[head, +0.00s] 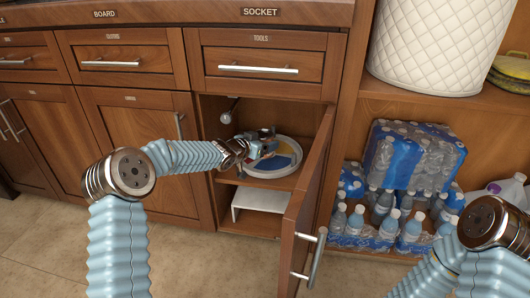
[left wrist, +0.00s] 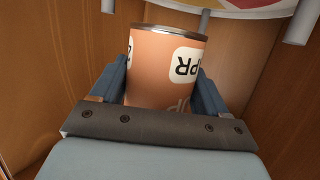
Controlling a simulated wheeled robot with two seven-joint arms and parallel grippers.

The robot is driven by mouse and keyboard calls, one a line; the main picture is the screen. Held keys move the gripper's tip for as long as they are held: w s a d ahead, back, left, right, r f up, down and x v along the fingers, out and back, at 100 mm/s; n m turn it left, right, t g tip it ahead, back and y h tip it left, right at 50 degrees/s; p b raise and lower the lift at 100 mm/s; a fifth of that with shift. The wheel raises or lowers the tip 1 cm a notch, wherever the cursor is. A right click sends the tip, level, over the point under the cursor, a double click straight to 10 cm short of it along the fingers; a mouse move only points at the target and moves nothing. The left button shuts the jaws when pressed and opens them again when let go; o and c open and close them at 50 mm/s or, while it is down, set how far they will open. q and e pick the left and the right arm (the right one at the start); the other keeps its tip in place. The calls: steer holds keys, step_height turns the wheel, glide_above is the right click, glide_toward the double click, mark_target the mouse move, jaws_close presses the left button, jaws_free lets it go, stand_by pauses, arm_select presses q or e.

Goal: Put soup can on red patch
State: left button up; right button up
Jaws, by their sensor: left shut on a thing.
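The soup can (left wrist: 160,75) is orange with white lettered labels and a metal rim, and fills the middle of the left wrist view. My left gripper (head: 262,147) is shut on it, with one blue finger on each side of the can. In the head view the gripper reaches into the open cabinet, over a round, white-rimmed turntable (head: 290,172) with coloured sectors. Blue and yellow sectors show there; the gripper and can hide part of it, and I cannot clearly make out the red patch. The turntable's edge also shows in the left wrist view (left wrist: 235,14). My right gripper is out of view.
The cabinet door (head: 305,205) stands open to the right of the turntable. A small white stand (head: 262,199) is on the shelf below. Packs of water bottles (head: 415,155) and a quilted white basket (head: 438,45) fill the shelving at right.

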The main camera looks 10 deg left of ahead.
arm_select(q)
steer(key=shift+w+r+p, duration=0.3)
steer(key=shift+w+p, duration=0.1)
steer(key=shift+w, duration=0.55)
steer(key=shift+w+f+b, duration=0.2)
steer(key=shift+f+b, duration=0.35)
steer(key=shift+f, duration=0.3)
steer(key=shift+f+b, duration=0.5)
steer(key=shift+f, duration=0.4)
step_height(320, 180, down, 4)
steer(key=shift+w+f+b, duration=0.1)
steer(key=shift+b, duration=0.85)
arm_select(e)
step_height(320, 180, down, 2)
arm_select(q)
steer(key=o, duration=1.3)
